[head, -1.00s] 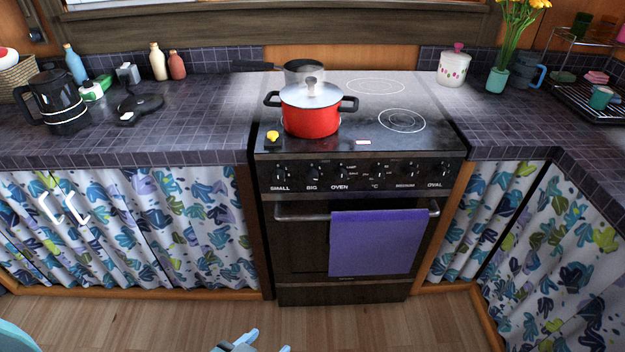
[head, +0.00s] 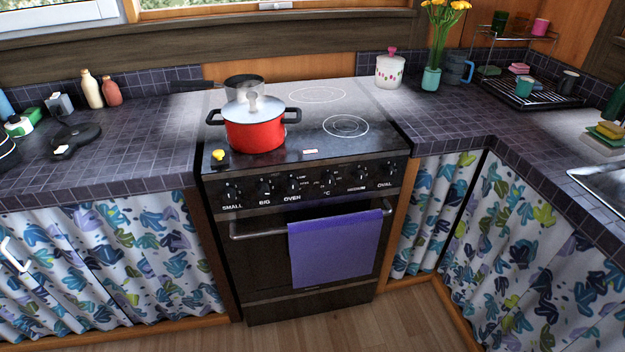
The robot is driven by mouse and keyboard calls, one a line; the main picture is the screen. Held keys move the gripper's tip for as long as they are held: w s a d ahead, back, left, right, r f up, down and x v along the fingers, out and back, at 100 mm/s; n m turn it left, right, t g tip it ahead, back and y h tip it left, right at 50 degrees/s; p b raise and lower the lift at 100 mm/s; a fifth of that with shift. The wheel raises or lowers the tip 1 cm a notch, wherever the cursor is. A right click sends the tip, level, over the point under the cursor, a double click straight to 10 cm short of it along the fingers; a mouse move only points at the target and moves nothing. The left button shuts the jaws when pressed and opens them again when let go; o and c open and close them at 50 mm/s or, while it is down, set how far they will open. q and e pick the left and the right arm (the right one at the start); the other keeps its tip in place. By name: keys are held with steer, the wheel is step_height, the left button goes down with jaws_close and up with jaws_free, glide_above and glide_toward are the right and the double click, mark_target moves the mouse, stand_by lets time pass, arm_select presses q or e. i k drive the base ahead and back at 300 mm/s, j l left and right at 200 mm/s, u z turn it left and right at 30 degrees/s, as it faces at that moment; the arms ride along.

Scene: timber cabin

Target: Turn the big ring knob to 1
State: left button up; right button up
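The black stove (head: 262,275) stands in the middle of the head view, with a row of dark knobs along its front panel. The big ring knob (head: 264,186) is the second from the left, above the label BIG. Its setting is too small to read. The small ring knob (head: 231,191) is to its left and the oven knob (head: 293,183) to its right. Neither of my grippers is in view.
A red pot (head: 254,134) with a lid sits on the hob, with a pan (head: 243,82) behind it. A yellow object (head: 218,154) lies near the hob's front left. A purple towel (head: 335,248) hangs on the oven door handle. Wood floor (head: 415,318) shows at bottom right.

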mark_target(263, 189)
steer(key=i+l+u, duration=0.25)
steer(key=i+l, duration=0.15)
steer(key=i+l+u, duration=0.25)
steer(key=l, duration=0.3)
steer(key=i, duration=0.05)
